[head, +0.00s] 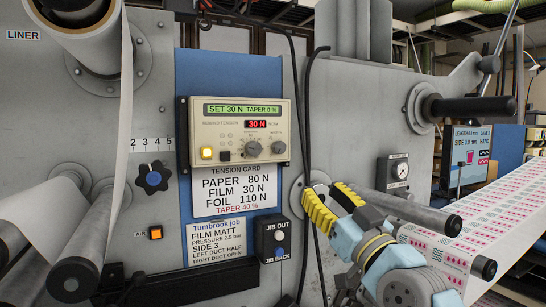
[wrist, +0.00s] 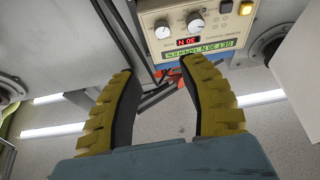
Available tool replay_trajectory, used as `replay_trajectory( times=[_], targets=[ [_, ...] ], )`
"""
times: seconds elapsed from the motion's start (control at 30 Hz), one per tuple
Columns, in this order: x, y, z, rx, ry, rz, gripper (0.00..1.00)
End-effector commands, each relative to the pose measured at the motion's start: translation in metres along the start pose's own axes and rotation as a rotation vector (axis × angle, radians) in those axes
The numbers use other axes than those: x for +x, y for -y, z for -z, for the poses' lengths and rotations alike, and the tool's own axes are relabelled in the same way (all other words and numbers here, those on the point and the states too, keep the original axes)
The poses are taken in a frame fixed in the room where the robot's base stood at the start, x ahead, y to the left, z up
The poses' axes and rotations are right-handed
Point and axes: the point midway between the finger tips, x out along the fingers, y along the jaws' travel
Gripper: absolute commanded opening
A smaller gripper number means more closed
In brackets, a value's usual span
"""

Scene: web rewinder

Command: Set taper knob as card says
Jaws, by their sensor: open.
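The control box (head: 238,131) has a green display (head: 243,109) reading "SET 30 N TAPER 0 %" and a red display (head: 256,124) reading "30 N". The tension card (head: 234,190) below lists paper 80 N, film 30 N, foil 110 N, and taper 40 %. My gripper (head: 322,191) is open and empty, below and right of the box. The wrist view shows the box (wrist: 222,27) upside down beyond my fingers (wrist: 158,68).
A job card (head: 215,240) reads film matt. A jib switch (head: 273,238) is below the box, and black cables (head: 307,100) hang just right of it. Rollers and printed web (head: 490,225) lie right of my arm.

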Motion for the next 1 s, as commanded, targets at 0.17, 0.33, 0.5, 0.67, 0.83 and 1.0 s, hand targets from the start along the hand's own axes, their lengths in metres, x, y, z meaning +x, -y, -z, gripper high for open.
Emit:
replay_trajectory(
  times=[0.17,0.33,0.5,0.67,0.83,1.0],
  targets=[
    [0.009,0.003,0.001,-0.003,0.008,0.010,0.43],
    [0.032,0.004,0.000,-0.002,0.012,0.011,0.43],
    [0.058,0.004,0.002,-0.002,0.007,0.010,0.43],
    [0.079,0.004,0.000,-0.002,0.009,0.010,0.43],
    [0.100,0.004,0.002,-0.003,0.006,0.010,0.43],
    [0.120,0.004,-0.002,-0.002,0.011,0.009,0.43]
  ],
)
